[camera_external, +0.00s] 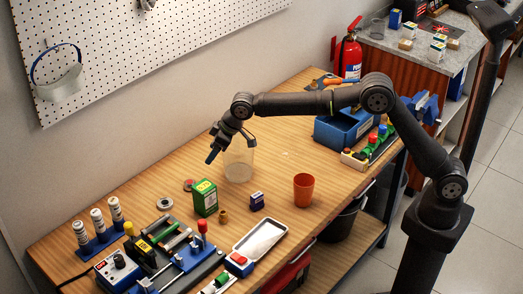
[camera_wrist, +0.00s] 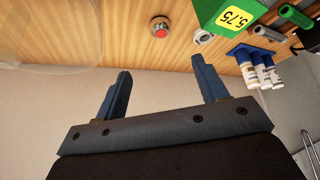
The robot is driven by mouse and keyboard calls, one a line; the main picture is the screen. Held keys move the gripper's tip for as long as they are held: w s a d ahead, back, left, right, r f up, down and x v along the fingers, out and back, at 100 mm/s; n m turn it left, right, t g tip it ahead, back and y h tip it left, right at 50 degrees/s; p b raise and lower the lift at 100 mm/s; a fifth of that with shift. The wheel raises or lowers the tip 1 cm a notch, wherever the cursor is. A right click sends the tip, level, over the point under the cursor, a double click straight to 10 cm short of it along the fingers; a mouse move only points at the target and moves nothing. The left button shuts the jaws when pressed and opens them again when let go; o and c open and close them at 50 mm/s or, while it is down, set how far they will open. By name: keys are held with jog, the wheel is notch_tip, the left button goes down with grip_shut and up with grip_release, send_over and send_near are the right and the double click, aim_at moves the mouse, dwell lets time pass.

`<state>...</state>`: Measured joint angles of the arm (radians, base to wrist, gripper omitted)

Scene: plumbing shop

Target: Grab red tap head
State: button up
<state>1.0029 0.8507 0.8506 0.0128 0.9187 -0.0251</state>
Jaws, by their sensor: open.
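My gripper (camera_external: 230,149) is open and empty, held above the back part of the wooden bench. Its two blue fingers also show in the wrist view (camera_wrist: 160,80). A small round red-topped piece (camera_external: 190,185) lies on the bench, left of and below my gripper. In the wrist view this piece (camera_wrist: 160,30) shows a red centre in a metallic ring, beyond the fingertips and apart from them. I cannot tell which is the tap head.
A clear container (camera_external: 239,168) stands close under my gripper. A green box (camera_external: 204,198), a grey ring (camera_external: 165,204) and an orange cup (camera_external: 303,190) stand nearby. White bottles (camera_external: 98,219) stand at the left. Tools crowd the front; the bench between cup and container is clear.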

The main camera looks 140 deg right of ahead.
send_over(191, 182)
jog(key=s+a, duration=0.2)
jog(key=a, duration=0.1)
notch_tip(191, 182, down, 10)
jog(key=shift+d+r, duration=0.15)
jog(key=shift+x, duration=2.8)
jog(key=shift+d, duration=0.1)
jog(key=shift+r, duration=0.1)
jog(key=c, duration=1.1)
